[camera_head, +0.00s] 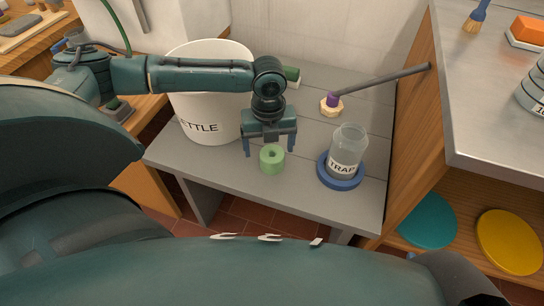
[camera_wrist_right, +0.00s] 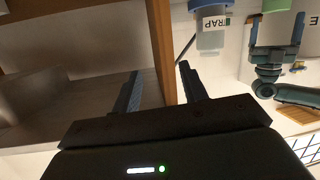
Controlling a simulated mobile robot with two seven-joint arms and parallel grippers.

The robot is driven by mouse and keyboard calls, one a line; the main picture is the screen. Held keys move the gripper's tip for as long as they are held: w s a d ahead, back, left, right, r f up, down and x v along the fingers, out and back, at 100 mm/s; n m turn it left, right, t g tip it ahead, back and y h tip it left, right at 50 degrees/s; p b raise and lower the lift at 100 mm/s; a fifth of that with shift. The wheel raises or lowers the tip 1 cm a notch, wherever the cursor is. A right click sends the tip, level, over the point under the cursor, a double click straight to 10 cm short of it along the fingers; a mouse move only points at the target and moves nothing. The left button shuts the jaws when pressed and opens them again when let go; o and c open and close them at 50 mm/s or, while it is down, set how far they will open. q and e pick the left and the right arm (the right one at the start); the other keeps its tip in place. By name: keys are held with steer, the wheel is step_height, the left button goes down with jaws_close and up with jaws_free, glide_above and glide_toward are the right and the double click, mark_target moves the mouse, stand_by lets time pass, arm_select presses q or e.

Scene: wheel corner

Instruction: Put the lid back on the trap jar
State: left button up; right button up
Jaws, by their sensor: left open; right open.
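The clear trap jar (camera_head: 350,140), labelled TRAP, stands upright on a round blue base (camera_head: 340,181); its top looks uncovered. It also shows upside down in the right wrist view (camera_wrist_right: 210,40). A short green cylinder with a centre hole (camera_head: 271,161), perhaps the lid, sits on the grey bench left of the jar. My left gripper (camera_head: 269,150) points down above the green piece, fingers apart on either side; I cannot tell whether they touch it. My right gripper (camera_wrist_right: 160,68) is open and empty, before a wooden panel and shelf, away from the jar.
A large white kettle bucket (camera_head: 210,110) stands behind left on the grey bench (camera_head: 225,165). A grey rod (camera_head: 385,80) slants over a pale hexagonal piece (camera_head: 331,108) behind the jar. A wooden side panel (camera_head: 412,130) bounds the bench at right. Teal (camera_head: 428,222) and yellow (camera_head: 508,242) discs lie beyond.

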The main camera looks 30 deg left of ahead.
arm_select(q)
steer(key=shift+f, duration=0.35)
steer(key=f, duration=0.1)
steer(key=f+b, duration=0.2)
steer(key=shift+w+d+f, duration=0.25)
steer(key=shift+w+f, duration=0.05)
steer(key=shift+f, duration=0.45)
arm_select(e)
steer(key=shift+w+a+r+n+t+y, duration=0.15)
steer(key=shift+n+t+y, duration=0.1)
steer(key=shift+t, duration=0.2)
steer(key=shift+w+a+f+n+t+y, duration=0.15)
steer(key=shift+t+y, duration=0.1)
steer(key=shift+t, duration=0.2)
arm_select(q)
steer(key=shift+c, duration=0.3)
steer(key=c, duration=1)
steer(key=shift+o, duration=0.2)
steer(key=shift+r, duration=0.1)
arm_select(e)
steer(key=shift+r, duration=0.1)
